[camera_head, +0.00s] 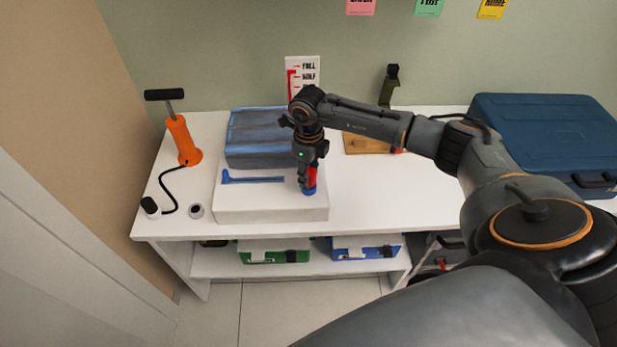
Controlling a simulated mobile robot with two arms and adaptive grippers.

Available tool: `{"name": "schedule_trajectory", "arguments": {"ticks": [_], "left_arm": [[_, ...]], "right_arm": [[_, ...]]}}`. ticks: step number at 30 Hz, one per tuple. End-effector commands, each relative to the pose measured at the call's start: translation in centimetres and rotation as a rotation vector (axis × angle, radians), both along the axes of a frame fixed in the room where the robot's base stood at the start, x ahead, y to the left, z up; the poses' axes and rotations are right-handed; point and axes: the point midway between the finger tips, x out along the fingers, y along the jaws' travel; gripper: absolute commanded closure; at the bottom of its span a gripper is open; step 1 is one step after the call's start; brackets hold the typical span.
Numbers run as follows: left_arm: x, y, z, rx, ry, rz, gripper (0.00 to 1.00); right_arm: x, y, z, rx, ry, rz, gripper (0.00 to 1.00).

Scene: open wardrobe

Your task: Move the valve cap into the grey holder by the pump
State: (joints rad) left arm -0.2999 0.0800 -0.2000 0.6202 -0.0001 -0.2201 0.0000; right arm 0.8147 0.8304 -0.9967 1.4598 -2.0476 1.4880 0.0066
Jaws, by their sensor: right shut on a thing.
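The orange pump (184,142) with a black T-handle stands at the left of the white table. Its black hose runs down to a black-and-white end piece (150,206). The small grey holder (196,211), round with a dark opening, stands to the right of that end piece, near the front edge. My right gripper (308,182) points down over the right part of a white block and is shut on a small red-and-blue piece (310,187). The fingers partly hide this piece; I cannot tell for certain that it is the valve cap. My left gripper is out of view.
The white block (270,208) carries a blue strip (252,180) and a grey-blue box (258,140). A dark blue case (545,135) fills the table's right. Green (275,251) and blue (365,248) boxes sit on the shelf below.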

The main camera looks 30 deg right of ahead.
Motion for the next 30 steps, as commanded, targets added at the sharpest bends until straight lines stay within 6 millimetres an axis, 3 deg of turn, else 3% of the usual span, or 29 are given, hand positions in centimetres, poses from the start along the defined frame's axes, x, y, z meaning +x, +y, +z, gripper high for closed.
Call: {"name": "schedule_trajectory", "arguments": {"ticks": [30], "left_arm": [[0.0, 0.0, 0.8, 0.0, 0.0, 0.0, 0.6]], "right_arm": [[0.0, 0.0, 1.3, 0.0, 0.0, 0.0, 1.0]]}}
